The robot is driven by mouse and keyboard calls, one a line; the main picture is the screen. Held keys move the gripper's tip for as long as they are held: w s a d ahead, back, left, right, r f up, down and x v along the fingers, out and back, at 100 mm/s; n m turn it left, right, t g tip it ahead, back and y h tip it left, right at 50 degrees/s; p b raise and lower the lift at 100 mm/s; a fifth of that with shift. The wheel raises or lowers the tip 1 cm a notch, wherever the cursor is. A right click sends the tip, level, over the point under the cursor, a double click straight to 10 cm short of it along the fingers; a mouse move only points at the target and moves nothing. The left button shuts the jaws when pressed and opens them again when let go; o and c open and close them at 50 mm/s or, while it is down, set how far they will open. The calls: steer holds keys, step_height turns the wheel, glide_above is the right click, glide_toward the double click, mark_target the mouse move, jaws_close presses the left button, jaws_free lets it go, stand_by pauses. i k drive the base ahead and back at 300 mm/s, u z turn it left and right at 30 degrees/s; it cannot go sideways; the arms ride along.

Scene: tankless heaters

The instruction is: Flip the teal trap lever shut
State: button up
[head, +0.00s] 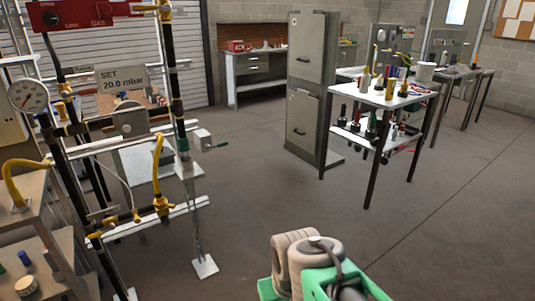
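A gas pipe rig stands at the left in the head view. A small green-tipped lever (219,146) sticks out to the right from a grey box (201,139) on the rig. A teal-green piece (183,144) sits on the vertical pipe just left of that box. Both are small, and I cannot tell for certain which is the trap lever or whether it is open or shut. Beige and green parts of my own arm show at the bottom centre, well away from the rig. No gripper fingertips show.
A yellow-handled fitting (161,205) and a pressure gauge (27,95) are on the rig. A tall grey cabinet (309,85) and a white two-level table (400,96) stand behind to the right. The floor between is clear.

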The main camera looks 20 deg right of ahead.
mark_target(207, 146)
steer(key=u, duration=0.85)
steer(key=i, duration=1.25)
steer(key=z, duration=0.75)
steer(key=i, duration=0.55)
steer(key=z, duration=0.05)
steer(key=k, duration=0.45)
steer(key=u, duration=0.5)
steer(key=i, duration=0.5)
steer(key=z, duration=0.05)
